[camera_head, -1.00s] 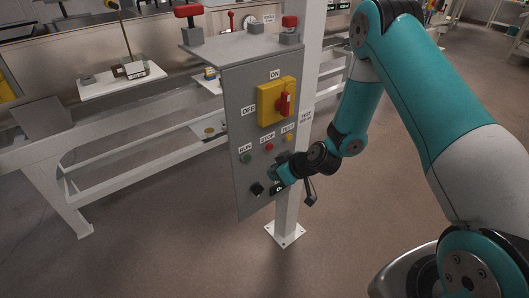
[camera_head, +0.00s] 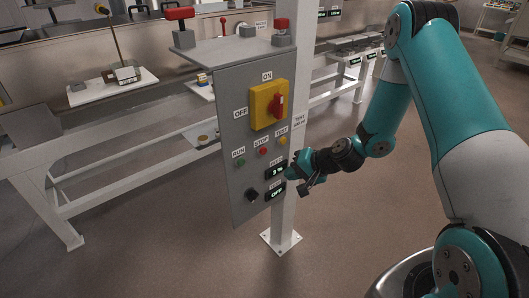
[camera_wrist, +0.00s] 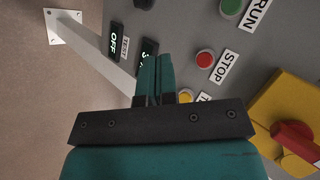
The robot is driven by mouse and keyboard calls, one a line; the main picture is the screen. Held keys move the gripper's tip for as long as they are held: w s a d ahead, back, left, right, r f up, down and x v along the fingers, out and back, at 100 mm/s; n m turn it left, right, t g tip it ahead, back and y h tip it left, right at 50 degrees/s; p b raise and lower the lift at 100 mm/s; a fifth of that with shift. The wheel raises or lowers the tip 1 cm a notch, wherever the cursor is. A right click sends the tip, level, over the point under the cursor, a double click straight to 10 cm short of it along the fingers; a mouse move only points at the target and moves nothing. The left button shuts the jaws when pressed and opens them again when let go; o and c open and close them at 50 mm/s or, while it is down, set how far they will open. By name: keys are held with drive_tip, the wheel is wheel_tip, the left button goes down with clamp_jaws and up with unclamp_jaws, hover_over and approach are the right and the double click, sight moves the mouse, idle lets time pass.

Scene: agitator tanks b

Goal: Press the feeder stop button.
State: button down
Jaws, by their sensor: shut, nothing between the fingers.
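The red stop button (camera_head: 263,152) sits on the grey upright panel (camera_head: 236,205), under a STOP label, between the green RUN button (camera_head: 241,162) and the yellow TEST button (camera_head: 283,141). In the wrist view the red button (camera_wrist: 205,60) lies right of my fingertips, uncovered. My gripper (camera_head: 289,172) is at the panel's right edge, lower than the red button and right of it, beside the upper display (camera_head: 275,173). In the wrist view my gripper (camera_wrist: 155,62) has its fingers together and empty, apart from the red button. It partly hides the upper display and the yellow button.
A yellow switch with a red handle (camera_head: 277,105) is above the buttons. A lower display (camera_head: 276,192) reads OFF, and a black knob (camera_head: 252,195) is beside it. A white post (camera_head: 286,215) stands behind the panel. Open floor lies to the right.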

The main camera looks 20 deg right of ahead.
drive_tip(key=w+a, duration=0.2)
drive_tip(key=w, duration=0.6)
drive_tip(key=shift+w+a, duration=0.15)
drive_tip(key=shift+a, duration=0.25)
drive_tip(key=shift+w, duration=0.15)
idle(1.6)
drive_tip(key=shift+w+a, duration=0.1)
drive_tip(key=shift+w, duration=0.15)
drive_tip(key=shift+w+a+b, duration=0.15)
drive_tip(key=shift+w+b, duration=0.15)
drive_tip(key=shift+w, duration=0.15)
idle(0.7)
idle(0.3)
drive_tip(key=shift+s+d, duration=0.25)
drive_tip(key=shift+s, duration=0.6)
drive_tip(key=s, duration=0.1)
drive_tip(key=s+d, duration=0.1)
drive_tip(key=s, duration=0.2)
drive_tip(key=shift+s+d+p, duration=0.3)
drive_tip(key=shift+s+p, duration=0.05)
